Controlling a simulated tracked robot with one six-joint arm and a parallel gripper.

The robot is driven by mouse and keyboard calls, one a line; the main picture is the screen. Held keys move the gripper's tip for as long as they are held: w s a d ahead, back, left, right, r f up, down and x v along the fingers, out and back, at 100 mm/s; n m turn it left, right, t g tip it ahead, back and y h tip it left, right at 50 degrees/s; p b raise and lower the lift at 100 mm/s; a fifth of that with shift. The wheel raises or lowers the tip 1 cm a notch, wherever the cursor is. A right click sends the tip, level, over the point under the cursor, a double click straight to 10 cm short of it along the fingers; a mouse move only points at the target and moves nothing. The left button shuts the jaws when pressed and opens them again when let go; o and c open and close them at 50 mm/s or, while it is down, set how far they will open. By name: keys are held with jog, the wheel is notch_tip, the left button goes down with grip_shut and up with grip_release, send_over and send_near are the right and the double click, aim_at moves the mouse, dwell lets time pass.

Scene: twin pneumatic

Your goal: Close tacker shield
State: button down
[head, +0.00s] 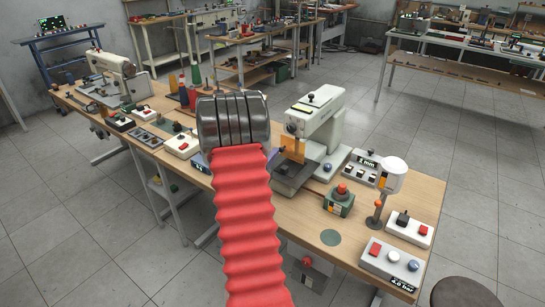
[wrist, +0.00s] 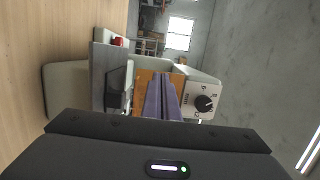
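The tacker (head: 322,125) is a pale machine on the wooden table, right of my red arm sleeve. Its orange see-through shield (head: 292,148) hangs at the front of its head, above the dark base plate. In the wrist view, turned sideways, the orange shield (wrist: 145,78) lies just behind my gripper (wrist: 161,82). The two purple-grey fingers lie side by side, with no clear gap and nothing seen between them. A dial panel (wrist: 204,104) is beside the shield. In the head view, my arm hides most of the gripper. I cannot tell whether the fingers touch the shield.
A green box with a red button (head: 340,200), a white lamp-like post (head: 392,178) and control boxes (head: 393,262) stand right of the tacker. Thread cones (head: 195,75) and another machine (head: 112,68) stand to the left. A stool (head: 462,292) is at the lower right.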

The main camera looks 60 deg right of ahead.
jog(key=w+a, duration=0.3)
jog(key=a, duration=1)
jog(key=shift+w+a, duration=0.25)
jog(key=shift+a, duration=0.05)
dwell(0.3)
